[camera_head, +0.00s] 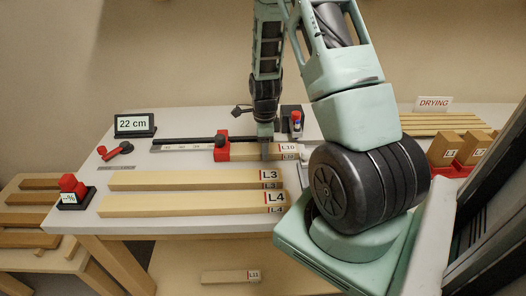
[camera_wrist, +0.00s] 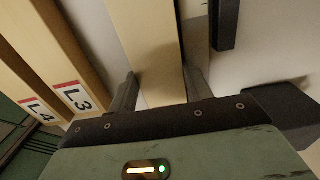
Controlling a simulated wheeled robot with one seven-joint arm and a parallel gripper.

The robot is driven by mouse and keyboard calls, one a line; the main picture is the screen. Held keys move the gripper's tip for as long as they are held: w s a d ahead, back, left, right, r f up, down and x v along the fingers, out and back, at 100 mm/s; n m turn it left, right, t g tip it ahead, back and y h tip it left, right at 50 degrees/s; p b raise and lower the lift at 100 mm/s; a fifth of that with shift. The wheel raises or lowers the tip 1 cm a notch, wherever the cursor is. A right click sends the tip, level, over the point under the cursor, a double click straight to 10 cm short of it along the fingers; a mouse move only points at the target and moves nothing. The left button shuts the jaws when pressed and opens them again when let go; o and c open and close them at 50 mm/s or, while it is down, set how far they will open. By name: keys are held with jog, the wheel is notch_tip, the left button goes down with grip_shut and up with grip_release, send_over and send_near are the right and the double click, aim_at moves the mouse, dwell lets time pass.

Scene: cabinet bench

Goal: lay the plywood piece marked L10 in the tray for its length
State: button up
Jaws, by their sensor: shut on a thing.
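The plywood piece marked L10 (camera_head: 288,147) lies along the ruler on the bench, its left end beside the red block. My gripper (camera_head: 266,150) comes down over it from above and is shut on it near its labelled end. In the wrist view the piece (camera_wrist: 148,40) runs between the two fingers of my gripper (camera_wrist: 162,88); its label is hidden there. The display (camera_head: 134,125) behind the ruler reads 22 cm. At the right, a red tray (camera_head: 462,170) holds upright pieces marked L1 and L2; my arm hides part of that side.
Pieces L3 (camera_head: 190,179) and L4 (camera_head: 180,204) lie in front of L10. A red-knobbed device (camera_head: 72,192) stands at the front left corner. Slats lie by the DRYING sign (camera_head: 433,104). A piece marked L12 (camera_head: 230,276) lies low in front. More strips lie on the left table (camera_head: 75,262).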

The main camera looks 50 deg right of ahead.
jog(key=shift+s+a, duration=0.2)
jog(key=shift+a, duration=0.05)
notch_tip(320, 180, up, 10)
jog(key=p, duration=0.8)
jog(key=shift+p, duration=0.3)
